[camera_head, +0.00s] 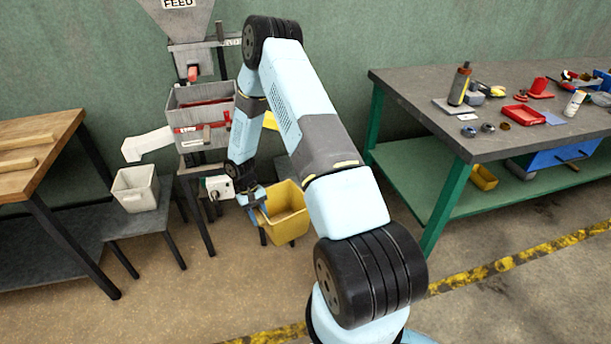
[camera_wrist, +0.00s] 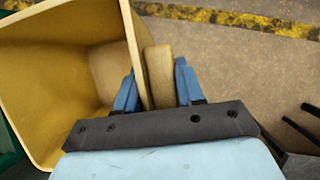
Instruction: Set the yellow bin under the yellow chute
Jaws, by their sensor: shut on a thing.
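The yellow bin (camera_head: 289,222) is in the middle of the head view, open side up, at the right of the feed machine. My gripper (camera_head: 258,205) is at its left side. In the wrist view my gripper (camera_wrist: 156,88) is shut on the edge of the yellow bin (camera_wrist: 62,62), with one blue finger inside and one outside. A tan block-like part shows between the fingers. The yellow chute (camera_head: 270,121) shows as a small patch behind my arm; most of it is hidden. I cannot tell whether the bin touches a support.
The grey feed machine (camera_head: 203,108) stands by the wall. A white chute (camera_head: 147,145) points left, above a white bin (camera_head: 135,190) on a low stand. A wooden table (camera_head: 40,135) is left. A grey-topped workbench (camera_head: 420,92) with tools is right. Floor in front is clear.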

